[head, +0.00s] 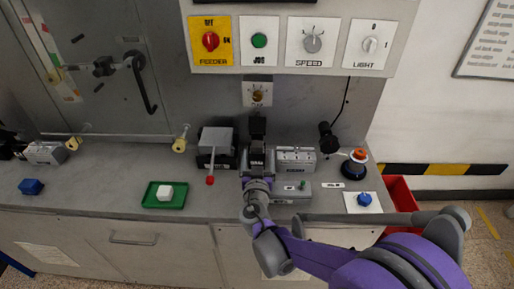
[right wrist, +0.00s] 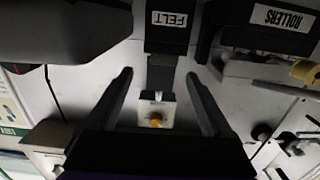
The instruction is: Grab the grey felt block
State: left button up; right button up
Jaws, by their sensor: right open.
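The grey felt block (right wrist: 162,76) stands in a black holder labelled FELT (right wrist: 170,34) and shows dark in the right wrist view, which is upside down. In the head view the dark block (head: 257,127) rises from the holder at the back of the bench. My right gripper (right wrist: 160,73) is open, with a finger on each side of the block in the picture. I cannot tell whether the fingers touch it. In the head view my right gripper (head: 257,172) is in front of the holder and partly hides it. My left gripper is out of view.
A ROLLERS holder (right wrist: 272,36) is close on one side, also in the head view (head: 215,143). A grey box (head: 296,155) is close on the other.

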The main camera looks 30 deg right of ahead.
aim_at(257, 148)
jog(key=x, duration=0.4)
jog(key=shift+w+a+f, duration=0.15)
jog(key=shift+w+f, duration=0.1)
grip_shut()
jog(key=shift+r, duration=0.15)
